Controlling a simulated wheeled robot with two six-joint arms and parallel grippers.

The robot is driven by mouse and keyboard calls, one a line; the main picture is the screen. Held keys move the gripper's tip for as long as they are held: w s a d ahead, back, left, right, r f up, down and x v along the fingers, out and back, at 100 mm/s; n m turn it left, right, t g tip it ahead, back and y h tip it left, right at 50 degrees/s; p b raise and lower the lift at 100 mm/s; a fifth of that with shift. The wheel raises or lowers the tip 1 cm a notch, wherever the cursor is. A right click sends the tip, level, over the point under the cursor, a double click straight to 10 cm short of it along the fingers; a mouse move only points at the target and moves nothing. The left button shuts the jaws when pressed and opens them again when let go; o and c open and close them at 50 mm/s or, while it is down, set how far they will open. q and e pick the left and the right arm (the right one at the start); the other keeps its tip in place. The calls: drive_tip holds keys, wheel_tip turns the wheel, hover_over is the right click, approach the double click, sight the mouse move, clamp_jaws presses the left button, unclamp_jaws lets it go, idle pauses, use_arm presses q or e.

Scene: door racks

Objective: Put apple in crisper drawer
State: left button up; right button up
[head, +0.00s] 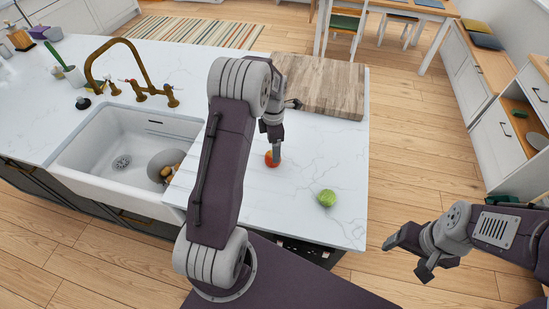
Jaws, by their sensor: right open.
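A small round red fruit (272,159), which looks like the apple, sits on the white marble counter. A round pale-green item (327,198) lies to its right and nearer to me; it is too small to tell what it is. My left gripper (276,151) points down right at the red fruit, overlapping it in the picture. I cannot tell whether its fingers are open or touch the fruit. My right gripper (407,260) is open and empty, over the wooden floor right of the counter. No crisper drawer can be made out.
The white counter (225,52) holds a sink (95,150) with a brass faucet (145,84) at left and a wooden board (318,85) at the back. A dark rack-like opening (305,249) shows under the counter's front edge. Open floor lies to the right, with white cabinets (495,150) beyond.

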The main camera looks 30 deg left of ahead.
use_arm(q)
drive_tip(key=shift+d+f, duration=0.2)
drive_tip(key=shift+f, duration=0.2)
drive_tip(key=shift+a+f+p, duration=0.1)
drive_tip(key=shift+f+p, duration=0.2)
drive_tip(key=shift+f, duration=0.05)
drive_tip(key=f, duration=0.2)
drive_tip(key=f+p, duration=0.1)
drive_tip(key=f, duration=0.1)
drive_tip(key=shift+a+f, duration=0.1)
drive_tip(key=shift+a, duration=0.25)
drive_tip(key=shift+w+f, duration=0.1)
drive_tip(key=shift+f, duration=0.1)
drive_tip(key=shift+d, duration=0.1)
drive_tip(key=shift+c, duration=0.3)
drive_tip(key=c, duration=1.5)
drive_tip(key=shift+o, duration=0.2)
drive_tip(key=shift+r, duration=0.15)
